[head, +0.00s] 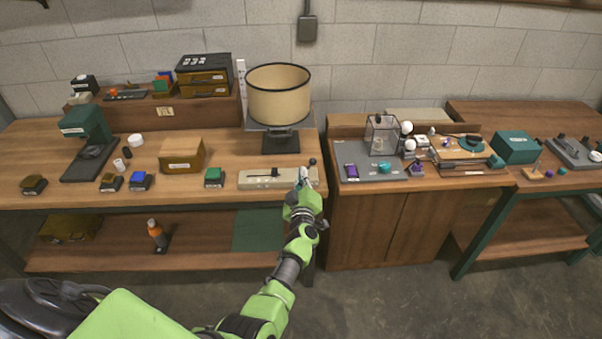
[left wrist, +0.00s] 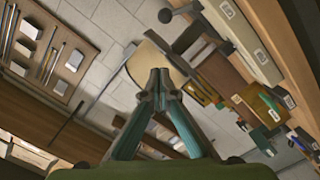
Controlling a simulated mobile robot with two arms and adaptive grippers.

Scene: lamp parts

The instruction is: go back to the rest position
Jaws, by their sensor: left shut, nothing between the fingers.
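My left gripper (head: 304,178) is at the right end of the left workbench (head: 225,185), beside a beige box with a black slider (head: 262,179). Its arm is green and reaches up from the bottom of the head view. In the left wrist view the two fingers of the left gripper (left wrist: 160,78) meet at their tips, with nothing between them. Whether the gripper touches the beige box cannot be told. My right gripper is not in view.
A lamp with a cream shade (head: 279,93) stands behind the gripper. A wooden cabinet (head: 385,228) with a grey mat (head: 372,174) is to the right, past a narrow gap. A green-black device (head: 88,140) stands far left. The grey floor (head: 400,305) in front is clear.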

